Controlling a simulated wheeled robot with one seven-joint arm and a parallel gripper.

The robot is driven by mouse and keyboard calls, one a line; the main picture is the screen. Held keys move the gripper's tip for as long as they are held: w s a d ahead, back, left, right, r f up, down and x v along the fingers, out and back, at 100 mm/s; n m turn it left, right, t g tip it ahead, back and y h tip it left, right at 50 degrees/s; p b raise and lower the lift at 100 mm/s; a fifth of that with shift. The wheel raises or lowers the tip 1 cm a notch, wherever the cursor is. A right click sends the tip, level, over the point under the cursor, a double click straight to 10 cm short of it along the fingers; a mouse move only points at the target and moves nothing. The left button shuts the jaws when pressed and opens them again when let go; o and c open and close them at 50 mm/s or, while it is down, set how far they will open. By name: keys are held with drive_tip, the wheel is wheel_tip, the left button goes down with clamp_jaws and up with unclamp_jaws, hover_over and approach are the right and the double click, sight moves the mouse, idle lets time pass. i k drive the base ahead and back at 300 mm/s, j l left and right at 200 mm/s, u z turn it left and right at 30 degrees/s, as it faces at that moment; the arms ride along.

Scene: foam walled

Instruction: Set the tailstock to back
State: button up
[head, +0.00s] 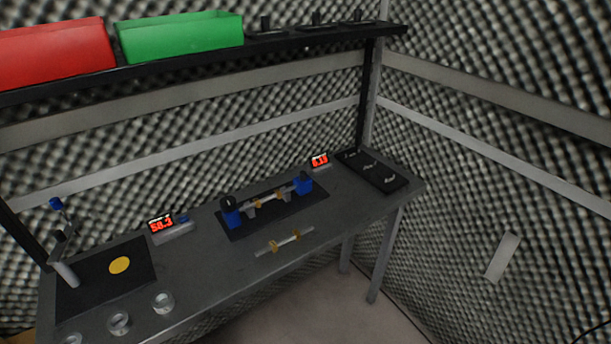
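A small rig with two blue end blocks stands on a black base plate (276,219) on the grey bench. The left blue block (231,217) has a dark round part on it. The right blue block (303,184) is at the far right end of the rig. A light shaft with brass-coloured parts (259,203) lies between the blocks. Neither block is labelled, so I cannot tell for certain which is the tailstock, or its setting. My gripper is not in view.
On the bench (215,258) are a loose shaft with brass collars (285,241), two red-digit displays (161,224) (320,161), a black tool tray (373,171), glass cups (163,302) and a press-like stand (66,272). A shelf above holds red (55,52) and green (180,38) bins.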

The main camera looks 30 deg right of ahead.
sight(303, 185)
drive_tip(key=i+j, duration=0.15)
drive_tip(key=i, duration=0.7)
drive_tip(key=l+z, duration=0.05)
